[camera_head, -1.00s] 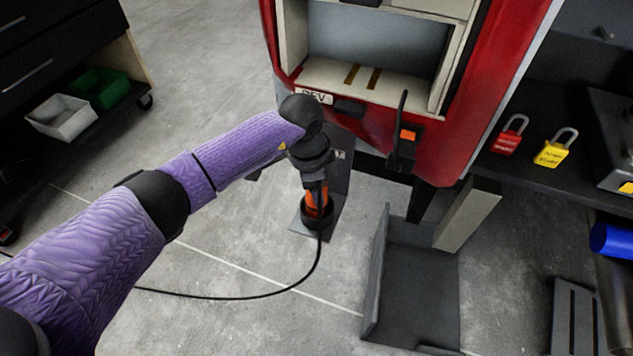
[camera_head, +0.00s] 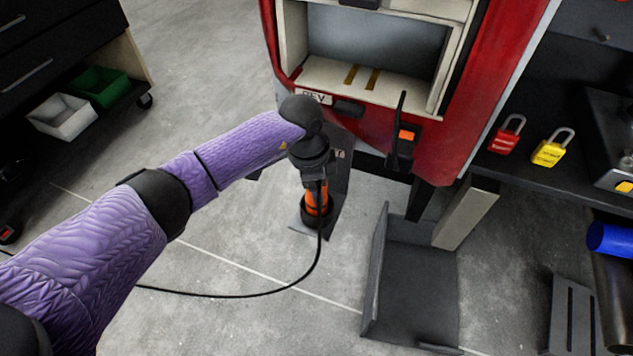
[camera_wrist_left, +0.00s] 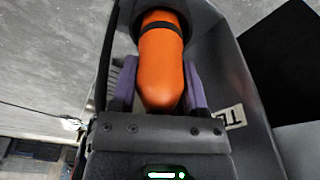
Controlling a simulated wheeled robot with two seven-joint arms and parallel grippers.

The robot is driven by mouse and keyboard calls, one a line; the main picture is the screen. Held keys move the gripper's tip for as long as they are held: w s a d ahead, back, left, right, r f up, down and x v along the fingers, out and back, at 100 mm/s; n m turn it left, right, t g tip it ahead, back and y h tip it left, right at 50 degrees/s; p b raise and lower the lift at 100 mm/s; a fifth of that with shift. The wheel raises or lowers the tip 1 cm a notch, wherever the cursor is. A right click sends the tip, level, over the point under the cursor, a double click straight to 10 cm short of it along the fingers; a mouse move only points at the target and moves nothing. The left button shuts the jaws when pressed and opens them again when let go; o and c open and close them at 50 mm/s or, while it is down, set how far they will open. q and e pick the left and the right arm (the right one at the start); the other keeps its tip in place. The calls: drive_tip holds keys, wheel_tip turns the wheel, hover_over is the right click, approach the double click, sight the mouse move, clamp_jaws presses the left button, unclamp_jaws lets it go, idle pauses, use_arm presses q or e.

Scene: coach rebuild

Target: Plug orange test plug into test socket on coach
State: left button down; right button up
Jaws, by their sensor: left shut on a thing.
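The orange test plug (camera_head: 314,200) hangs below my left wrist, with a black collar at its lower end and a black cable running off to the left. My left gripper (camera_wrist_left: 158,90) is shut on it, a finger on each side of the orange body. The plug's far end lies at a dark grey bracket (camera_head: 338,185) under the red coach (camera_head: 455,110). A label partly reading "TE" (camera_wrist_left: 233,117) is on the bracket in the left wrist view. The test socket itself is hidden; I cannot tell how far the plug sits in it. My right gripper is not in view.
A black lever with an orange part (camera_head: 405,135) is on the coach front. A grey angled plate (camera_head: 415,290) stands to the right. Red (camera_head: 507,135) and yellow (camera_head: 552,148) padlocks lie on a dark shelf.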

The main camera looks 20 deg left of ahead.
use_arm(q)
drive_tip(key=shift+f, duration=0.3)
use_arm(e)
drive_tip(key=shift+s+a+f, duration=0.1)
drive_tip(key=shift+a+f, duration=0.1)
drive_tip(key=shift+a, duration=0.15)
use_arm(q)
drive_tip(key=shift+f+b, duration=0.3)
drive_tip(key=shift+f, duration=0.05)
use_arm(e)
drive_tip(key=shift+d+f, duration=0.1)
use_arm(q)
drive_tip(key=shift+c, duration=1.9)
unclamp_jaws()
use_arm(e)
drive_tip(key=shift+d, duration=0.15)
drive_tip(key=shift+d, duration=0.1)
